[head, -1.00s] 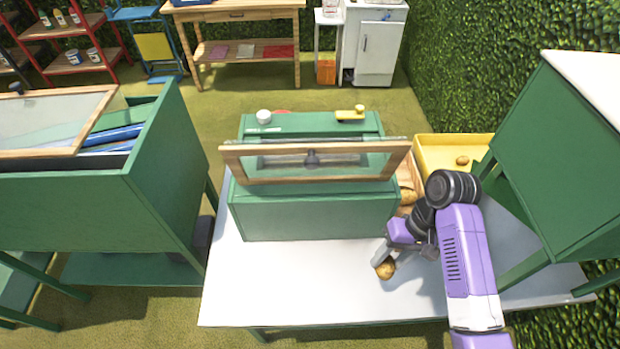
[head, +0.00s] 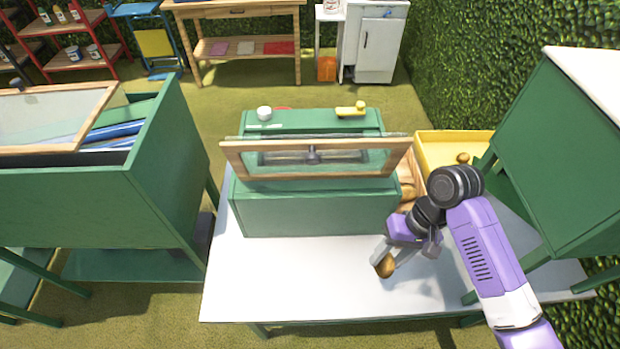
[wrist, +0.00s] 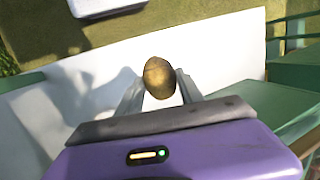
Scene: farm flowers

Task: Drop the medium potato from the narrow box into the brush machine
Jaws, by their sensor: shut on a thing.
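My gripper (head: 386,259) is shut on a brown potato (head: 386,267) in front of the green brush machine (head: 315,208), over the white table. In the wrist view the potato (wrist: 159,78) sits between the two fingertips. The machine's wood-framed glass lid (head: 318,158) is tilted up, and a roller-like shape shows behind it. A narrow wooden box (head: 411,172) stands right of the machine with potatoes in it, partly hidden by my arm.
A yellow tray (head: 436,146) with a potato (head: 463,158) lies behind my arm. A green cabinet (head: 570,150) stands close at the right, and an open green bin (head: 100,205) at the left. The front of the white table (head: 300,285) is clear.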

